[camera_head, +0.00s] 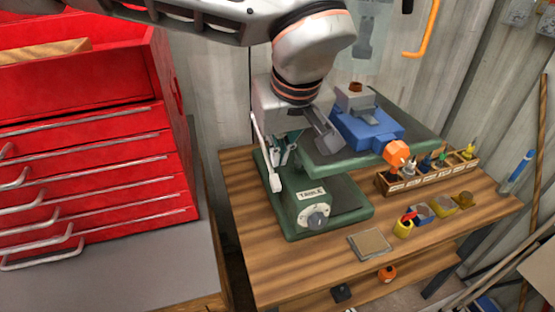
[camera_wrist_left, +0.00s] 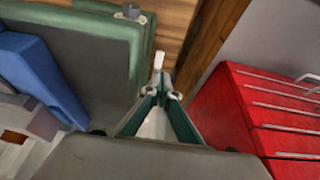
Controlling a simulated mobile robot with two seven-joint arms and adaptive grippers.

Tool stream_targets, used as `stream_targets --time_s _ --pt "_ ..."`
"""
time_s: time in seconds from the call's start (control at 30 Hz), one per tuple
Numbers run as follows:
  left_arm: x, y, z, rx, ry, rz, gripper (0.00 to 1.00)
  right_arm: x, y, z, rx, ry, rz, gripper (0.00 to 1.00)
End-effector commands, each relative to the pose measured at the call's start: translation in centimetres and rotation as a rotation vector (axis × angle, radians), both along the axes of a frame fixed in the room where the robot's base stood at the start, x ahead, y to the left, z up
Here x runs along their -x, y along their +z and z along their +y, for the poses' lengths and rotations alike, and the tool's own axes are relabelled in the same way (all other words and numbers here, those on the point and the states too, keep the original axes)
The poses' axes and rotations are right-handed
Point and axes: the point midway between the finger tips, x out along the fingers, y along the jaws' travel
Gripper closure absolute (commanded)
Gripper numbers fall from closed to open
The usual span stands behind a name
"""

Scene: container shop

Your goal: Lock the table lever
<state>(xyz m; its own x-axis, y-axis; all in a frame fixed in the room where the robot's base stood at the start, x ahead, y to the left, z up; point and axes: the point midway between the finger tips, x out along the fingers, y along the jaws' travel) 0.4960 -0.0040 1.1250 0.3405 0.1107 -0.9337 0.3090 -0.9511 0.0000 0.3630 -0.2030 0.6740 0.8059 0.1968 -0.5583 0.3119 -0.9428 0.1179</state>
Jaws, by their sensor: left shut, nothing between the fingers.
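The green machine (camera_head: 356,203) stands on the wooden table, with a plate reading "TABLE" and a round grey knob (camera_head: 317,218) on its base. A slim white lever (camera_head: 274,181) hangs at its left side, its lower end pointing down. My left gripper (camera_head: 283,158) points down close beside the lever, shut and empty. In the left wrist view the left fingertips (camera_wrist_left: 162,94) come together, and a white lever end (camera_wrist_left: 159,61) shows just beyond them. I cannot tell whether they touch it. The lever's pivot is partly hidden by my arm. My right gripper is not in view.
A blue vise (camera_head: 367,129) sits on the machine's upper plate. A red tool cabinet (camera_head: 100,185) stands close on the left. A wooden rack (camera_head: 397,188) of small tools, several small containers and a square tray (camera_head: 370,244) lie to the right. The table's front left is clear.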

Motion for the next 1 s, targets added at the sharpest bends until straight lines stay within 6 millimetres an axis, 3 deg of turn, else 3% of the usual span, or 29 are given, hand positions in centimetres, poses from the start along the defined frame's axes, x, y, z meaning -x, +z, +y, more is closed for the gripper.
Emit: stream_targets --time_s 0.2,0.4,0.6,1.0 --pt "1.5 4.4 -0.6 0.002 0.0 -0.005 1.0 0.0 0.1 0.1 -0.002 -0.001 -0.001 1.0" --pt "2.6 7.1 -0.9 0.0 0.0 -0.002 1.0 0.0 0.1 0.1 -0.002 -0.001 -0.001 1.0" --pt "3.0 8.2 -1.0 0.001 0.0 -0.001 1.0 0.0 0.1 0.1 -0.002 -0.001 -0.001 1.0" --pt "3.0 8.2 -1.0 0.0 0.0 0.0 1.0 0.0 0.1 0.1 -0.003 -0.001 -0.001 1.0"
